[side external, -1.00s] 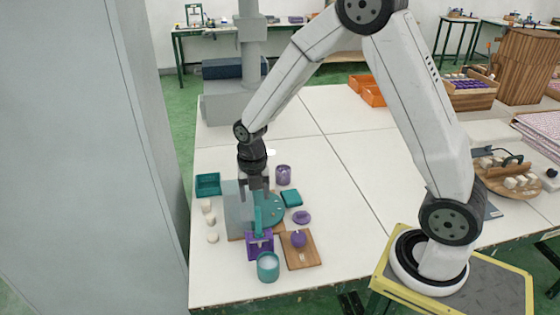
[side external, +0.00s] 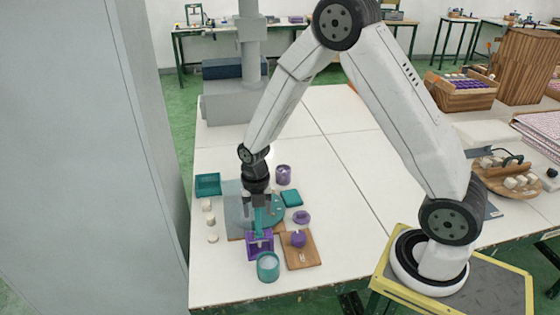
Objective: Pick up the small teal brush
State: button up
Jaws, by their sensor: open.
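The small teal brush (side external: 258,224) shows as an upright teal handle rising from a purple holder (side external: 261,250). My gripper (side external: 258,208) points down with its jaws open at the upper part of the handle. The fingers overlap the brush in this view, and I cannot tell whether they touch it. The brush's lower end is hidden at the holder.
A teal cup (side external: 268,268) stands in front of the holder. A wooden board (side external: 308,250) with a purple knob is to the right. A teal tray (side external: 208,185), white pieces (side external: 212,239) and a purple cup (side external: 283,174) stand around.

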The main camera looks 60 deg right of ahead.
aim_at(259, 228)
jog(key=shift+f, duration=1.15)
grip_shut()
